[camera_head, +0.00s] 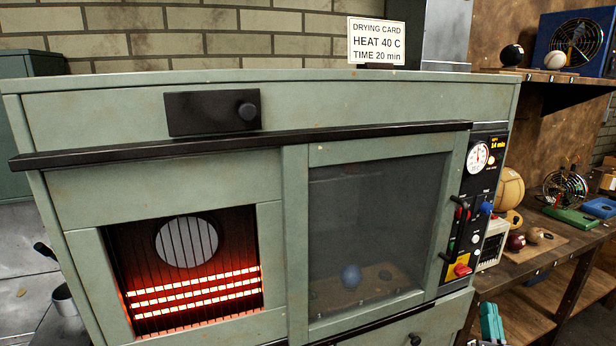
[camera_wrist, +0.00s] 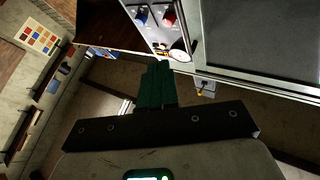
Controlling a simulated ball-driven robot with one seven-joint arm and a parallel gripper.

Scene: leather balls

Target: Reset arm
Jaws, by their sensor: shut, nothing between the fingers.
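My gripper (camera_wrist: 155,85) shows in the wrist view with its dark green fingers pressed together and nothing between them. It hangs in open air, apart from the cabinet's control panel (camera_wrist: 165,28) above it in the picture. In the head view a teal piece (camera_head: 491,323) shows at the lower right edge of the cabinet; I cannot tell for sure whether it is my fingers. The green drying cabinet (camera_head: 100,200) fills the head view. A blue ball (camera_head: 351,276) sits on a perforated board behind its dark glass door (camera_head: 375,220).
Heater bars (camera_head: 195,300) glow in the left opening. A card (camera_head: 377,41) on top reads HEAT 40 C, TIME 20 min. The control panel with dial (camera_head: 478,157), levers and red knob (camera_head: 462,269) is at right. A bench (camera_head: 515,282) with several balls stands beyond.

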